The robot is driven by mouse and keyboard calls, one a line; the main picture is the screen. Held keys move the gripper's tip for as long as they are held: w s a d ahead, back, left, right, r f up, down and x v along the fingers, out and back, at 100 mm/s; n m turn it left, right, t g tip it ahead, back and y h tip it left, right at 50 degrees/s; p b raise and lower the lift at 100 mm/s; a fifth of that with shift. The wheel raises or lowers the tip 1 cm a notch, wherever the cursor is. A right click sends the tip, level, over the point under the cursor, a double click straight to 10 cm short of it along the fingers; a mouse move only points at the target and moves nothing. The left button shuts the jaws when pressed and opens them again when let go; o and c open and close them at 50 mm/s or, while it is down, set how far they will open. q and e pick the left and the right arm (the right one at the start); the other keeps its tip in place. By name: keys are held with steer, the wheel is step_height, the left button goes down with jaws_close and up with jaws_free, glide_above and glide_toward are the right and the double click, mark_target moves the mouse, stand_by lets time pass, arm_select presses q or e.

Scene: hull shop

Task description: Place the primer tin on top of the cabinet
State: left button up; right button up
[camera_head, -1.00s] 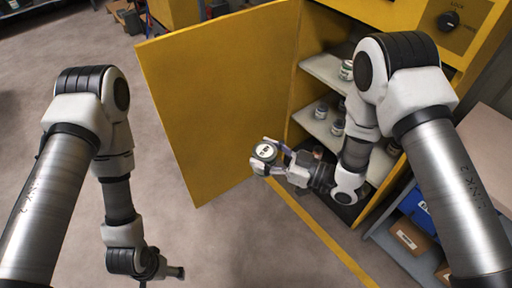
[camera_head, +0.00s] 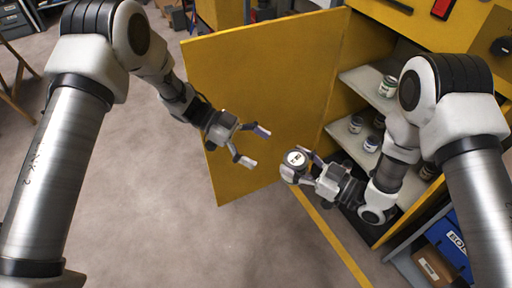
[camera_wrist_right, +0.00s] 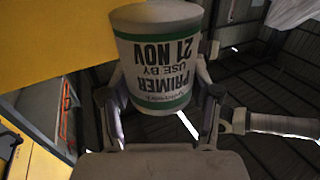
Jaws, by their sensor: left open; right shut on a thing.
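The primer tin (camera_head: 296,158) is white with green bands and a pale lid. My right gripper (camera_head: 303,164) is shut on it and holds it in the air in front of the open cabinet (camera_head: 335,103). In the right wrist view the tin (camera_wrist_right: 158,55) sits between the fingers, and its label reads "PRIMER USE BY 21 NOV", upside down in the picture. My left gripper (camera_head: 252,147) is open and empty, to the left of the tin and in front of the open door. The top of the cabinet is not clearly in view.
The yellow cabinet door (camera_head: 262,95) stands wide open behind both grippers. Several tins, one of them a green-and-white tin (camera_head: 387,86), stand on the cabinet shelves. A blue box (camera_head: 450,240) and a cardboard box (camera_head: 432,266) sit at the lower right.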

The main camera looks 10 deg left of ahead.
arm_select(q)
steer(key=x, duration=1.1)
steer(key=shift+d+f, duration=0.25)
steer(key=shift+f, duration=0.05)
steer(key=c, duration=1.4)
steer(key=shift+c, duration=0.2)
arm_select(e)
steer(key=o, duration=1.4)
steer(key=shift+c, duration=0.2)
arm_select(q)
jaws_close()
arm_select(e)
steer(key=shift+o, duration=0.7)
